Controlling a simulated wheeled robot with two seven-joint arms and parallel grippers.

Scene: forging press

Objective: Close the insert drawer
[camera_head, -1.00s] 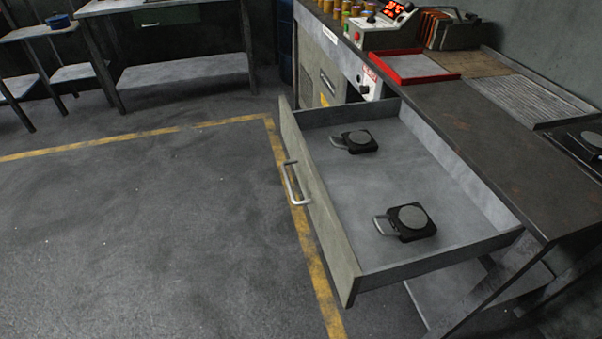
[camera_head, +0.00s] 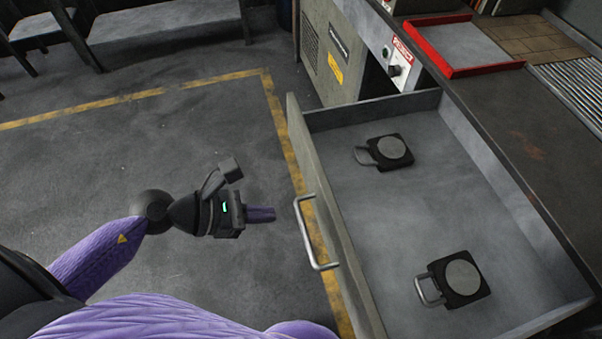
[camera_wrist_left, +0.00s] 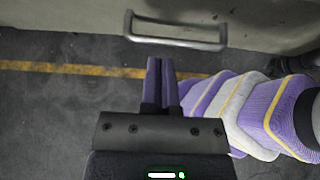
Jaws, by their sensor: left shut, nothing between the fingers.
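The insert drawer (camera_head: 328,215) is pulled well out of the bench at the right of the head view. Its metal bar handle (camera_head: 313,232) is on the drawer's left-facing front, and the handle (camera_wrist_left: 175,42) also shows at the top of the left wrist view. Two black inserts with round grey discs and small loop handles lie inside, one farther back (camera_head: 385,152) and one nearer (camera_head: 459,279). My left gripper (camera_head: 272,214) is shut and empty, a little left of the handle and apart from it, pointing at the drawer front. My right gripper is not in view.
The dark bench top (camera_head: 500,150) runs along the right, with a red-rimmed tray (camera_head: 455,73) at its back. A cabinet with a warning label (camera_head: 335,68) stands behind the drawer. The floor left of the drawer, marked by a yellow line (camera_head: 205,83), is clear.

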